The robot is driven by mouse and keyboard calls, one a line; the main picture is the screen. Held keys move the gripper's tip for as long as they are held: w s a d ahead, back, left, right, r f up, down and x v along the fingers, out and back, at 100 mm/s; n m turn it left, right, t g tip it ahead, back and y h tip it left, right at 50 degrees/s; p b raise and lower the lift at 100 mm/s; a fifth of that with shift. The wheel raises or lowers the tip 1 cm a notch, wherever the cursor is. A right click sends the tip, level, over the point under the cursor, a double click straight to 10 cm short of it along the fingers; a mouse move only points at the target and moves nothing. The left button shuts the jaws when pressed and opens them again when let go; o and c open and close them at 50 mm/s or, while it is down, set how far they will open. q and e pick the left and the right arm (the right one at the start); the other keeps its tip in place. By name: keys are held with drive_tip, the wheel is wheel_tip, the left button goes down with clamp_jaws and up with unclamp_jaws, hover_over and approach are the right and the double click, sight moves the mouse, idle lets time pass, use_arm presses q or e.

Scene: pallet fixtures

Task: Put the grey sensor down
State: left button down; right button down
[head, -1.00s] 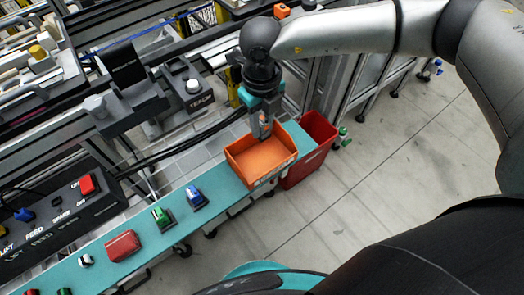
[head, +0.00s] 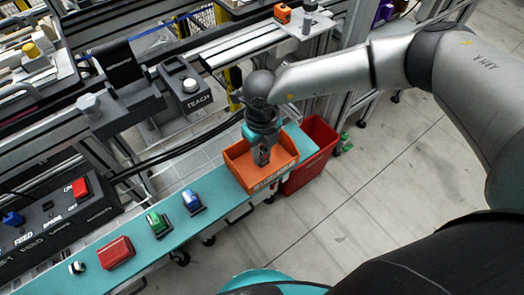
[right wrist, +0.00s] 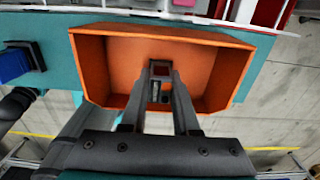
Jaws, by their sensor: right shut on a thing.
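My right gripper (head: 262,156) points down into the orange bin (head: 281,176), with its fingers inside the bin's walls. In the right wrist view the gripper (right wrist: 160,80) is shut on a small, dark grey thing, taken as the grey sensor (right wrist: 160,92), with a reddish patch at its far end. The fingers hide most of it, and I cannot tell whether it touches the bin floor. The bin (right wrist: 113,65) looks otherwise empty there. In the head view the sensor is hidden by the gripper. My left gripper is not in view.
The bin stands on a teal shelf (head: 222,203). A red bin (head: 318,150) is right beside it. Blue (head: 192,200), green (head: 157,222) and red (head: 116,252) pieces lie along the shelf to the left. An orange block (head: 283,13) sits on the rail behind.

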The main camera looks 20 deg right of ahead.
drive_tip(key=shift+f, duration=0.15)
drive_tip(key=c, duration=1.1)
unclamp_jaws()
drive_tip(key=o, duration=0.4)
drive_tip(key=shift+o, duration=0.2)
